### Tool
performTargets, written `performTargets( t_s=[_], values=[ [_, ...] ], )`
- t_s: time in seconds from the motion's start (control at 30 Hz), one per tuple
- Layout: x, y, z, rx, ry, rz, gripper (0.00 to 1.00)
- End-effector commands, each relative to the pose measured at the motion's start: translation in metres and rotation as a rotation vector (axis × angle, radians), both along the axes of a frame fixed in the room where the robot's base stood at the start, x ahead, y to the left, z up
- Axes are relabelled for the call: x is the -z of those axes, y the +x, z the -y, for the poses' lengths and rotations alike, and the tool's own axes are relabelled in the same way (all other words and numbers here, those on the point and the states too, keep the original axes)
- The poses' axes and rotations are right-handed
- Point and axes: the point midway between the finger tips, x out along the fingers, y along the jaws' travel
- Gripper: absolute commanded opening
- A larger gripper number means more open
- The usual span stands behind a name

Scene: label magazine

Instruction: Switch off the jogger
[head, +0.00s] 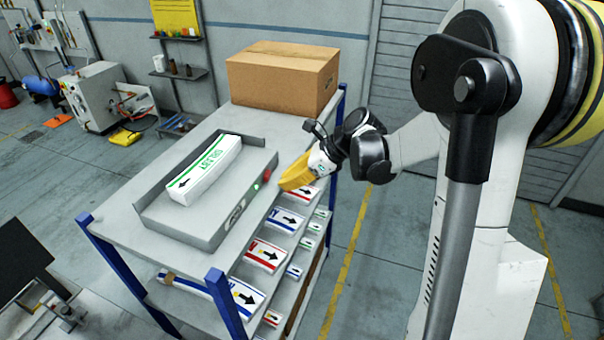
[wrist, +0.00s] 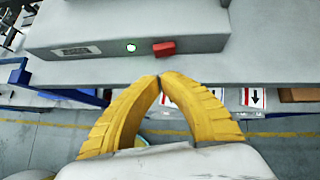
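The jogger (head: 225,228) is a grey, low-walled machine on top of the shelf unit. A stack of white labels with green print (head: 205,170) lies in it. On its front face are a red switch (head: 267,175) and a lit green lamp (head: 256,187). In the wrist view the red switch (wrist: 164,49) sits just right of the lamp (wrist: 131,47), which glows white-green. My gripper (head: 284,187) has yellow fingers, also seen in the wrist view (wrist: 160,77). Its fingertips meet with nothing between them. They point at the switch from the front, with a visible gap.
A cardboard box (head: 282,75) stands on the back of the shelf top (head: 115,215). Lower shelves hold several label packs (head: 265,255) under my gripper. Blue posts (head: 225,305) rise at the unit's corners. Floor to the right is clear, with a yellow line.

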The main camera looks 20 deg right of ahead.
Motion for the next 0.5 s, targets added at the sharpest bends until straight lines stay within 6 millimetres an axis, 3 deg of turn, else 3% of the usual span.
performTargets(
  t_s=[0.2, 0.5],
  values=[
    [-0.001, 0.012, -0.018, -0.001, -0.001, -0.001, 0.00],
    [-0.001, 0.014, -0.020, 0.000, -0.001, -0.001, 0.00]
  ],
)
